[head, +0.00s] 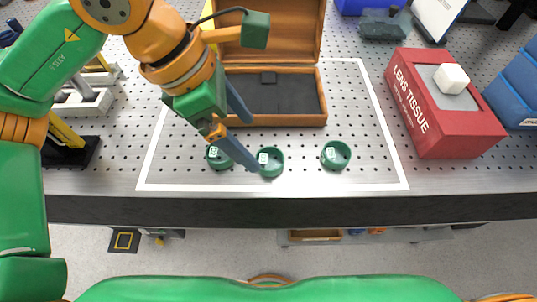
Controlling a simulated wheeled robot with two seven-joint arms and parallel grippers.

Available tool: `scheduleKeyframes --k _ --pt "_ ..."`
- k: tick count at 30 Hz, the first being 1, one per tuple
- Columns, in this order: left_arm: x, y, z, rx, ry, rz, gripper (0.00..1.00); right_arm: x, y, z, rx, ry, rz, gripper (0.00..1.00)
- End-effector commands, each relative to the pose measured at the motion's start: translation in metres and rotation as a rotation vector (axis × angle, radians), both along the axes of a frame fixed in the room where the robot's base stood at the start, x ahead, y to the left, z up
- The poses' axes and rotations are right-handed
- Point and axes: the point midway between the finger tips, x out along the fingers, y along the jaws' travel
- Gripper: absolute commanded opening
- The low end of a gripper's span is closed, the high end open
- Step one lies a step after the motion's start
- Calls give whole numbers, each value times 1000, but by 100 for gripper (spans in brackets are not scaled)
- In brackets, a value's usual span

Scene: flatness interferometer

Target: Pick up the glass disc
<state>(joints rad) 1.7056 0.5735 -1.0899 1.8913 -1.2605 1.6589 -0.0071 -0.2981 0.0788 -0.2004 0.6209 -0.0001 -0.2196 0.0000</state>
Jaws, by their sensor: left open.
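No glass disc can be made out clearly; a clear disc could be hard to see at this size. Three small green round holders with white labels stand in a row on the perforated table: a left one (214,161), a middle one (271,172) and a right one (336,160). My left gripper (252,146) is open, its two grey fingers apart. It is above the left and middle holders, and its nearer finger partly covers them. I see nothing held between the fingers. My right gripper is not in view.
An open wooden case (318,95) with dark lining stands behind the holders. A red lens tissue box (464,137) with a white block (451,78) on top is at right. Blue bins (514,84) are at far right. A white line frames the work area, clear at front.

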Motion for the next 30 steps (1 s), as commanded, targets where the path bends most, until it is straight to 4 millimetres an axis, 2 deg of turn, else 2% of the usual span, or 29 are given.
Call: scheduleKeyframes --k 7,10,17,20,27,28,30 --pt "2 -23 -33 2 6 -7 96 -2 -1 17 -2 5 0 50" --pt "3 -28 -50 1 5 -7 96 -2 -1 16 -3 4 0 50" --pt "3 -31 -55 -2 3 -8 96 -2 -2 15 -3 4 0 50" --pt "3 -30 -55 -2 3 -8 75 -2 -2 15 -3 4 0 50" --pt "3 -31 -55 -3 4 -7 10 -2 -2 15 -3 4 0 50" --pt "3 -30 -55 -3 4 -7 5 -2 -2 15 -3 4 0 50" --pt "3 -30 -55 -3 4 -7 5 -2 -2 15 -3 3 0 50"
